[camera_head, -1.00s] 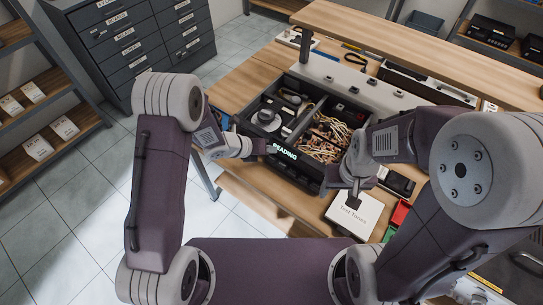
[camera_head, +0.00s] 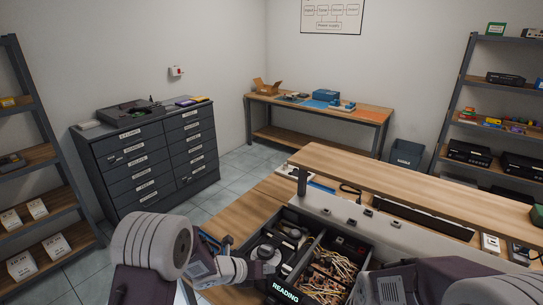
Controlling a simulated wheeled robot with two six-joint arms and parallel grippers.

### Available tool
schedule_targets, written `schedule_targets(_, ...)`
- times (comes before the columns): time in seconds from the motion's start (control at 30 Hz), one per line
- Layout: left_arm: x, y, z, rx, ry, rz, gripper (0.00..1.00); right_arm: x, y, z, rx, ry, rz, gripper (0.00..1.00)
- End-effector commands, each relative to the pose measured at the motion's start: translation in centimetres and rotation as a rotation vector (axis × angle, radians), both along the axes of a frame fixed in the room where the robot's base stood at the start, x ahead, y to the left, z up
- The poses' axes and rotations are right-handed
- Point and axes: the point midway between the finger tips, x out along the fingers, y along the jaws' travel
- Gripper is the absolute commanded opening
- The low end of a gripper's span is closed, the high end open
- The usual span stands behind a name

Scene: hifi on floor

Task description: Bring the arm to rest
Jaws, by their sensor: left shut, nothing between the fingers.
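My left arm (camera_head: 150,245) comes in from the lower left. Its gripper (camera_head: 264,270) is shut and empty, at the left side of the black divided tray on the workbench. I cannot tell whether it touches the tray. My right arm (camera_head: 440,285) shows only in part at the bottom right edge, and its gripper is out of the picture. The black tray (camera_head: 311,262) holds a bundle of wires (camera_head: 328,276) in its right compartment and dark parts in its left one. A "READING" label (camera_head: 286,293) shows at its front.
The workbench (camera_head: 232,222) has a raised wooden shelf (camera_head: 420,185) behind the tray. A grey drawer cabinet (camera_head: 150,150) stands at the left, between a left rack (camera_head: 45,160) and a back table (camera_head: 370,112). Tiled floor (camera_head: 235,172) is free between cabinet and bench.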

Motion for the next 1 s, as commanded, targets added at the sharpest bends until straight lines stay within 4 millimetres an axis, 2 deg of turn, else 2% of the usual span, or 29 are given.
schedule_targets(0.03, 0.9, 0.7, 3.2, -0.013, -0.053, 0.039, 0.0, 0.0, 0.0, 0.0, 0.0, 0.0, 0.0, 0.61)
schedule_targets(0.07, 1.4, 1.7, 5.0, -0.017, -0.075, 0.094, 0.0, 0.0, 0.0, 0.0, 0.0, 0.0, 0.0, 0.61)
schedule_targets(0.1, 1.7, 3.6, 6.9, -0.034, -0.059, 0.219, 0.0, 0.0, 0.0, 0.0, 0.0, 0.0, 0.0, 0.61)
schedule_targets(0.17, 1.3, 7.2, 8.7, -0.109, 0.035, 0.492, 0.0, 0.0, 0.0, 0.0, 0.0, 0.0, 0.0, 0.61)
schedule_targets(0.2, 0.2, 9.8, 9.2, -0.189, 0.13, 0.712, 0.0, 0.0, 0.0, 0.0, 0.0, 0.0, 0.0, 0.61)
schedule_targets(0.27, -2.0, 12.8, 9.1, -0.323, 0.28, 1.024, 0.0, 0.0, 0.0, 0.0, 0.0, 0.0, 0.0, 0.61)
schedule_targets(0.3, -3.8, 14.4, 8.7, -0.423, 0.383, 1.232, 0.0, 0.0, 0.0, 0.0, 0.0, 0.0, 0.0, 0.61)
schedule_targets(0.37, -7.2, 16.2, 7.7, -0.577, 0.544, 1.552, 0.0, 0.0, 0.0, 0.0, 0.0, 0.0, 0.0, 0.61)
schedule_targets(0.4, -9.7, 16.9, 6.8, -0.681, 0.652, 1.767, 0.0, 0.0, 0.0, 0.0, 0.0, 0.0, 0.0, 0.61)
schedule_targets(0.53, -17.4, 17.0, 3.7, -0.923, 0.932, 2.413, 0.0, 0.0, 0.0, 0.0, 0.0, 0.0, 0.0, 0.61)
schedule_targets(0.6, -20.0, 16.6, 3.0, -1.002, 0.996, 2.666, 0.0, 0.0, 0.0, 0.0, 0.0, 0.0, 0.0, 0.61)
schedule_targets(0.63, -20.6, 16.5, 2.9, -1.032, 1.009, 2.743, 0.0, 0.0, 0.0, 0.0, 0.0, 0.0, 0.0, 0.61)
schedule_targets(0.67, -21.0, 16.4, 2.8, 1.041, -0.999, -2.766, 0.0, 0.0, 0.0, 0.0, 0.0, 0.0, 0.0, 0.61)
schedule_targets(0.8, -21.6, 16.4, 2.8, 1.026, -0.913, -2.658, 0.0, 0.0, 0.0, 0.0, 0.0, 0.0, 0.0, 0.61)
schedule_targets(1.0, -21.5, 16.4, 2.8, 1.03, -0.908, -2.653, 0.0, 0.0, 0.0, 0.0, 0.0, 0.0, 0.0, 0.61)
